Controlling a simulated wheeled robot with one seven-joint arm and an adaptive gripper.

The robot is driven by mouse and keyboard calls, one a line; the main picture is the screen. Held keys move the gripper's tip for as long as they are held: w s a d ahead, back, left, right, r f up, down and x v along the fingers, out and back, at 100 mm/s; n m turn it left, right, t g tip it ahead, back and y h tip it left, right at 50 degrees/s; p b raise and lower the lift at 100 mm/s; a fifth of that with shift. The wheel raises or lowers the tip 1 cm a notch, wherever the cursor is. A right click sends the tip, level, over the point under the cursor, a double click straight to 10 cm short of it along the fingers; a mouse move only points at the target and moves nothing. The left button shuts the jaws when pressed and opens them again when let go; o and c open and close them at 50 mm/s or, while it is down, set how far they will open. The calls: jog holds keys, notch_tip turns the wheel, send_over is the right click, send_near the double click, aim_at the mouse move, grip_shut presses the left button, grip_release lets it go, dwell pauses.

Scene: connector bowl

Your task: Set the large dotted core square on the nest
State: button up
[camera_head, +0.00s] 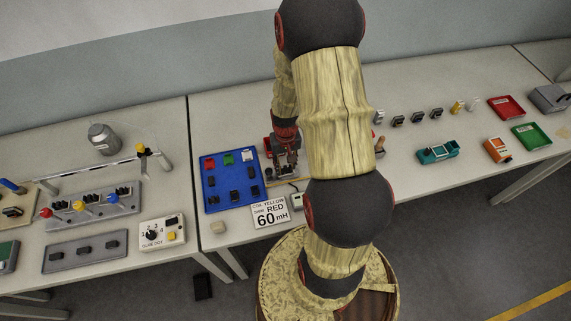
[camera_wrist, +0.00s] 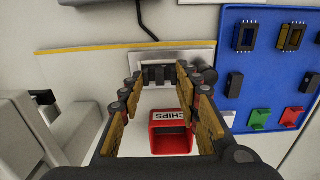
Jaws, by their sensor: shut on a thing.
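My gripper (camera_wrist: 160,80) points down at the table, and its two brown-padded fingers stand on either side of a dark, three-legged core (camera_wrist: 159,75). The core is between the fingertips, and no dots can be made out on it. A pale grey plate or block (camera_wrist: 197,51) lies right behind the core; it looks like the nest, but I cannot tell whether the core touches it. In the head view my gripper (camera_head: 286,162) is small and dark, beside the blue board, and the core there is hidden or too small to tell.
A red CHIPS bin (camera_wrist: 172,115) sits between my fingers, nearer the wrist. The blue board (camera_head: 211,180) with coloured clips and dark parts stands close by. A card reading 60 mH (camera_head: 270,214) is in front. Teal and orange fixtures (camera_head: 437,152) stand further right.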

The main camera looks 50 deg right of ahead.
jog(key=o, duration=1.2)
jog(key=shift+o, duration=0.2)
jog(key=shift+r, duration=0.1)
notch_tip(320, 180, up, 12)
jog(key=s+a+r+n+t+b, duration=0.2)
jog(key=s+a+r+n+b, duration=0.1)
jog(key=a+r, duration=0.5)
jog(key=s+a+r+n+t+b, duration=0.3)
jog(key=a+r, duration=0.6)
jog(key=a, duration=0.5)
jog(key=shift+s+a+t+b, duration=0.35)
jog(key=shift+s+b, duration=0.2)
jog(key=shift+s, duration=0.2)
